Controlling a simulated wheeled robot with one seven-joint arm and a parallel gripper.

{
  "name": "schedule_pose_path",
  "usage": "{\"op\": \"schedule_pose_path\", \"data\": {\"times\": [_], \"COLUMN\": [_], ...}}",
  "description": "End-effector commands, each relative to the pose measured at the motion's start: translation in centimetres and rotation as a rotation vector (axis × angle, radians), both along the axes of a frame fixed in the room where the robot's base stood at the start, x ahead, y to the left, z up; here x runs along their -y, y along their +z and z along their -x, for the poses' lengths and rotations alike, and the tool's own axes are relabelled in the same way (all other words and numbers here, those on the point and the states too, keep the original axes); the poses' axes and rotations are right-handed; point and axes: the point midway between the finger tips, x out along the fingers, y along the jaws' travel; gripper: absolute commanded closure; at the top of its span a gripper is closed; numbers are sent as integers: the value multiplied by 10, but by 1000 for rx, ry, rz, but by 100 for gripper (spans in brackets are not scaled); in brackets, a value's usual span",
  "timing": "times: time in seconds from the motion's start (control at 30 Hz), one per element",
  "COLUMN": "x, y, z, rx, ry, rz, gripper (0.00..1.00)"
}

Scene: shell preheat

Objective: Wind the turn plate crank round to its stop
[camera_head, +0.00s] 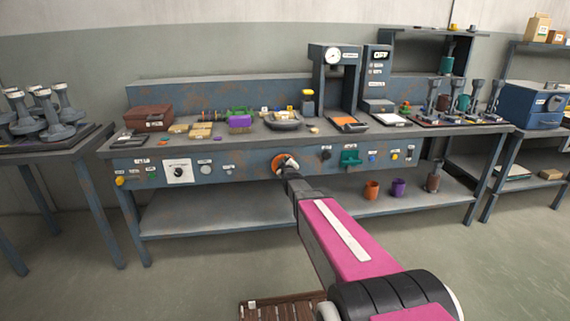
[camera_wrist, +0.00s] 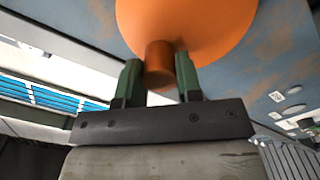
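In the head view my gripper (camera_head: 288,170) covers the lower part of the disc. The crank's stop cannot be made out.
The blue-grey bench panel carries a dial (camera_head: 179,171) to the left and a green fitting (camera_head: 350,157) to the right. Orange (camera_head: 371,190) and purple (camera_head: 398,188) cups stand on the lower shelf. A wooden pallet (camera_head: 275,307) lies on the floor near my base.

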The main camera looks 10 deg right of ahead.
Motion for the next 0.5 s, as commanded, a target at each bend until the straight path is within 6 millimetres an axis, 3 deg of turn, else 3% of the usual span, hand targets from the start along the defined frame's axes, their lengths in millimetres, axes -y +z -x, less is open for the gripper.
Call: {"op": "schedule_pose_path", "data": {"times": [0.27,0.5], "x": [2,9], "y": [0,-1], "z": [0,0], "rx": [-1,-1], "ry": [-1,-1], "rz": [-50,-201], "gripper": [91,91]}}
